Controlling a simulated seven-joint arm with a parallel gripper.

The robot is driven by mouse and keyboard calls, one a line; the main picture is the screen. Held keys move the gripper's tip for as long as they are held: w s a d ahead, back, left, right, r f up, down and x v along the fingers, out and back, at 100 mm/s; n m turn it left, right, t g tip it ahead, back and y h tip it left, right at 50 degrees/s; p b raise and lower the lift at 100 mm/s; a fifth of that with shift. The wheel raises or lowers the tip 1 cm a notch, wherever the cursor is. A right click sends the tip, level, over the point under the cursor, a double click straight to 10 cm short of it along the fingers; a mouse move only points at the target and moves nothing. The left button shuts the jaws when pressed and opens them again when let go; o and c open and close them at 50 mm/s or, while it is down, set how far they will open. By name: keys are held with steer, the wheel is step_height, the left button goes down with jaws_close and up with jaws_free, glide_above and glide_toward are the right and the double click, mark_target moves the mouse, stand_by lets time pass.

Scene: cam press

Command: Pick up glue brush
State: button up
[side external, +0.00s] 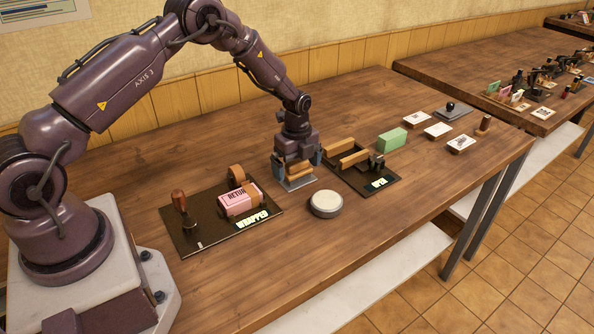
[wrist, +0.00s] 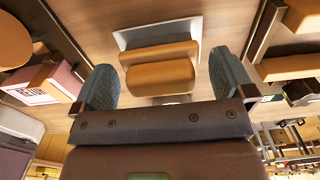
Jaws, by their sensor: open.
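My gripper (side external: 297,164) points down near the middle of the table. It is open, and its two blue-grey fingers show in the wrist view (wrist: 165,84). Between and just beyond the fingers lies a tan wooden piece (wrist: 160,76) with rounded bars, over a pale grey plate (wrist: 127,38); the plate also shows in the side view (side external: 297,184). I see no bristles, so I cannot tell whether this piece is the glue brush. The fingers appear to stand on either side of it, apart from it. A round pot with a whitish top (side external: 326,203) stands in front.
Left is a dark board (side external: 193,238) marked WRAPPED, with a pink box (side external: 239,201) and a wooden-handled tool (side external: 183,207). Right is a dark board (side external: 384,187) with wooden rails. Beyond are a green block (side external: 392,140) and several cards. The front left of the table is clear.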

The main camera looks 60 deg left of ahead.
steer(key=shift+f, duration=0.7)
steer(key=c, duration=0.9)
steer(key=shift+r, duration=0.15)
steer(key=shift+r, duration=0.25)
step_height(320, 180, up, 2)
steer(key=shift+r, duration=0.2)
steer(key=s+d+r, duration=0.1)
steer(key=s+r, duration=0.2)
steer(key=s, duration=0.1)
steer(key=s+d+r, duration=0.1)
steer(key=s+r, duration=0.2)
steer(key=s, duration=0.2)
steer(key=s+d+r, duration=0.1)
steer(key=s+r, duration=0.2)
steer(key=s, duration=0.1)
steer(key=shift+s+d+r, duration=0.2)
steer(key=shift+s+r, duration=0.1)
steer(key=shift+r, duration=0.1)
